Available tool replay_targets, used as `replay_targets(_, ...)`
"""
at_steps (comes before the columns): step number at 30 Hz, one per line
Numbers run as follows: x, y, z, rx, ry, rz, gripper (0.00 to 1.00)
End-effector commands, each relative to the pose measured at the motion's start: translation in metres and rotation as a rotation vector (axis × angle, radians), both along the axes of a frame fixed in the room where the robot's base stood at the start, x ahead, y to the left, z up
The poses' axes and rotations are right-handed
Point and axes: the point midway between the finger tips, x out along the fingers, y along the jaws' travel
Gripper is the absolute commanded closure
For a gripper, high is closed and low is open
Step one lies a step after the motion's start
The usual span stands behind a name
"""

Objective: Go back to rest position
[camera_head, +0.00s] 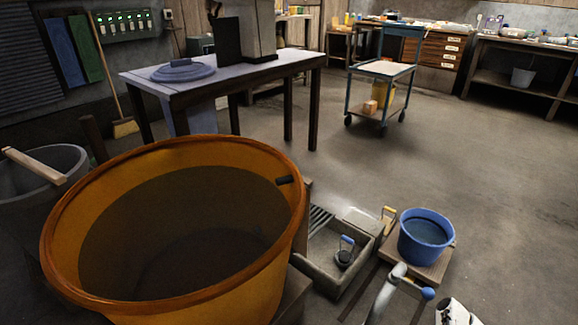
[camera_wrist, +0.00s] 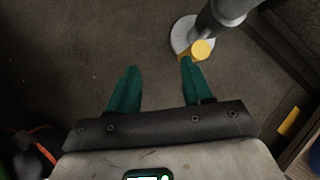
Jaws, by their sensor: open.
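My gripper (camera_wrist: 160,68) shows in the wrist view with its two green fingers spread apart and nothing between them. A grey pipe (camera_wrist: 228,10) with a round grey flange (camera_wrist: 180,35) and a yellow knob (camera_wrist: 202,49) is close to the right fingertip. I cannot tell whether the finger touches the knob. Dark floor shows beyond the fingers. My gripper cannot be made out in the head view.
A large orange tub (camera_head: 170,150) fills the front left. A trough (camera_head: 325,265), a blue bucket (camera_head: 425,215) and a grey curved pipe (camera_head: 385,295) with a blue knob (camera_head: 428,293) stand to its right. A table (camera_head: 215,80) and a trolley (camera_head: 385,70) are behind. Floor at right is clear.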

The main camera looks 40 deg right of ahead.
Motion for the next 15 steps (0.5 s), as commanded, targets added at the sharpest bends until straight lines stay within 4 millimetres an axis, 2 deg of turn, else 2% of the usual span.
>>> replay_targets(5, 0.019, 0.029, 0.022, -0.163, 0.050, 0.420, 0.50)
replay_targets(8, 0.034, 0.050, 0.042, -0.262, 0.061, 0.686, 0.50)
replay_targets(15, 0.066, 0.119, 0.106, -0.485, 0.034, 1.317, 0.50)
